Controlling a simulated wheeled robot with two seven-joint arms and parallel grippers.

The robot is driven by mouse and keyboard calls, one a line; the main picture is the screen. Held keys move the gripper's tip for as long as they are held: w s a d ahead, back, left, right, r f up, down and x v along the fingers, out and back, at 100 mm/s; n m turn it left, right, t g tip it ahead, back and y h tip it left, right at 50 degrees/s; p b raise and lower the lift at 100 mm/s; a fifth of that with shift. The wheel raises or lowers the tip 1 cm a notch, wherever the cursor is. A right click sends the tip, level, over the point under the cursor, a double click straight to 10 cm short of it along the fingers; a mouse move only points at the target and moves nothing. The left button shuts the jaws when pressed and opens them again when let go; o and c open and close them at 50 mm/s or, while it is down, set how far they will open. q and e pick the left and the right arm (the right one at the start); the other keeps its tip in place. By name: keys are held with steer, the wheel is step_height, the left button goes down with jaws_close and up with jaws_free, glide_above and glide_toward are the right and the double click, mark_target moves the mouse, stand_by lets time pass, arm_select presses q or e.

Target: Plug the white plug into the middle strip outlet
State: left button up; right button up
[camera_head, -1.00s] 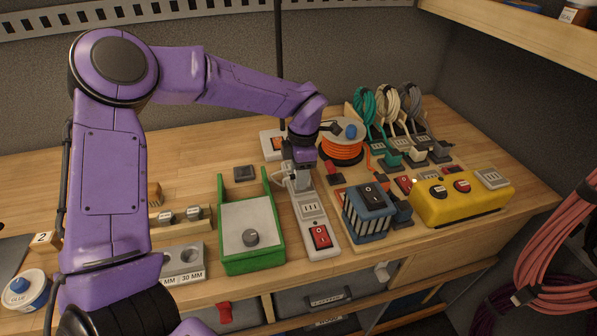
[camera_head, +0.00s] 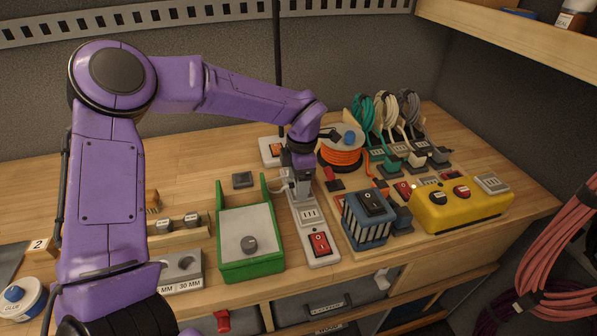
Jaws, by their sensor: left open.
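The white power strip (camera_head: 327,260) runs away from me across the bench, with a red rocker switch (camera_head: 319,243) and a grey outlet (camera_head: 309,214) at its near end. My left gripper (camera_head: 303,190) points down over the strip, just beyond that outlet; it is open. A white piece with a short pale cord (camera_head: 284,184), which looks like the white plug, shows beside the fingers. The gripper hides most of it and the outlets under it, so I cannot tell whether it is seated. My right gripper is out of view.
A green tray (camera_head: 269,265) stands close left of the strip. A blue-striped box (camera_head: 367,230) and a yellow switch box (camera_head: 462,206) stand right. Behind are an orange cord reel (camera_head: 340,158) and hanging cords with plugs. A white box with an orange switch (camera_head: 270,150) stands beyond.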

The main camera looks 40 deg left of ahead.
arm_select(q)
step_height(320, 180, up, 10)
steer(key=b, duration=0.1)
steer(key=shift+w+d, duration=0.25)
stand_by(0.4)
